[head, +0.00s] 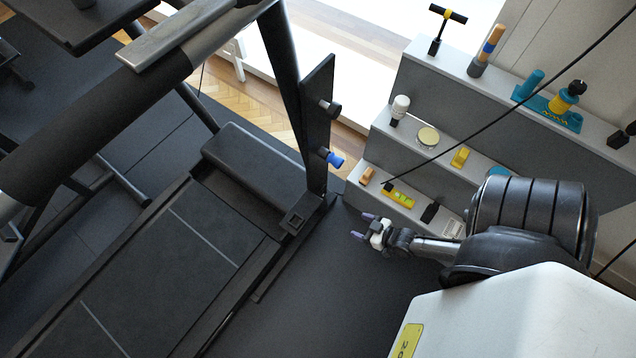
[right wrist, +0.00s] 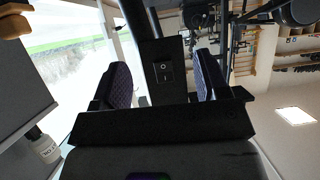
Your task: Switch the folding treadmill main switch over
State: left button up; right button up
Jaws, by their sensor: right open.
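The folding treadmill (head: 200,240) stands at the left in the head view, with its dark belt, motor cover (head: 255,165) and upright plate (head: 318,110). In the right wrist view the main switch (right wrist: 163,70), a black rocker with white marks, sits on a dark panel (right wrist: 160,50) between my fingers in the picture. Which way it is tipped is too small to tell. My right gripper (head: 363,227) is open and empty, to the right of the treadmill's frame and apart from it. My left gripper is not in view.
A grey stepped shelf (head: 430,170) stands behind my right gripper, holding a yellow level (head: 398,195), a white bottle (head: 399,108) and several tools. A blue knob (head: 334,159) sticks out from the upright. Dark floor mat (head: 300,290) lies clear beside the treadmill.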

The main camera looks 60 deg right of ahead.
notch_tip(320, 180, up, 7)
jog(key=w+t+h, duration=0.1)
jog(key=w+t, duration=0.1)
jog(key=t, duration=0.3)
jog(key=b, duration=0.4)
send_near(323, 190)
jog(key=w, duration=0.7)
jog(key=shift+d, duration=0.25)
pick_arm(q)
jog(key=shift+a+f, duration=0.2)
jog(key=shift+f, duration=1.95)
pick_arm(e)
jog(key=shift+w, duration=0.75)
